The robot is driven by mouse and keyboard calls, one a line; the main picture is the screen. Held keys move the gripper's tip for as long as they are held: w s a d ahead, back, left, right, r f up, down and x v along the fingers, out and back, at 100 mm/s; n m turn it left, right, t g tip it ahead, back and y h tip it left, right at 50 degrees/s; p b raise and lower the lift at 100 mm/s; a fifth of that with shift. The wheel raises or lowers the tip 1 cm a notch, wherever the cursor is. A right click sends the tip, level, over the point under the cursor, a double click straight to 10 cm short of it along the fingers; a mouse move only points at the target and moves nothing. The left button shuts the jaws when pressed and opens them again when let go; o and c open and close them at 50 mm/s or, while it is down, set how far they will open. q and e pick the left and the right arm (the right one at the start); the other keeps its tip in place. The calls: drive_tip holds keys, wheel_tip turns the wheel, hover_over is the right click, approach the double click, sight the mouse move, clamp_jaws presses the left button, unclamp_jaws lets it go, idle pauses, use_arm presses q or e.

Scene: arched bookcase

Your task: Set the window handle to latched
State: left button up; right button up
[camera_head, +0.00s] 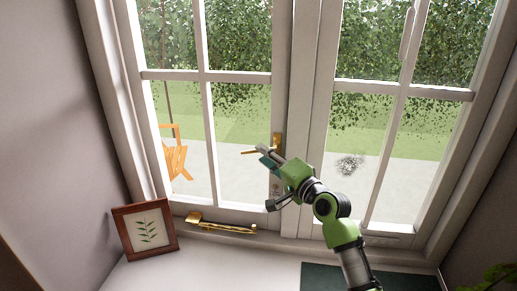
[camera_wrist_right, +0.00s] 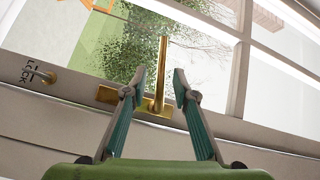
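The brass window handle (camera_head: 250,152) is on the middle stile of the window (camera_head: 283,75). Its lever lies roughly level, pointing left from an upright backplate. My right gripper (camera_head: 268,161) is close to the handle, at its lower right. In the right wrist view the handle's lever (camera_wrist_right: 163,72) shows between the two parted fingertips of my right gripper (camera_wrist_right: 159,78), with a gap on each side. No finger visibly touches it. The gripper is open and empty. A small lock fitting (camera_wrist_right: 42,76) with lettering that seems to read LOCK sits on the stile. My left gripper is not in view.
A brass window stay (camera_head: 222,226) lies along the bottom rail. A framed leaf picture (camera_head: 146,229) stands at the left of the sill. A dark green mat (camera_head: 320,277) lies at the front. A plant (camera_head: 495,279) is at the lower right. The middle sill is clear.

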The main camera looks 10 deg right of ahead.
drive_tip(key=shift+x, duration=1.9)
drive_tip(key=shift+s, duration=0.1)
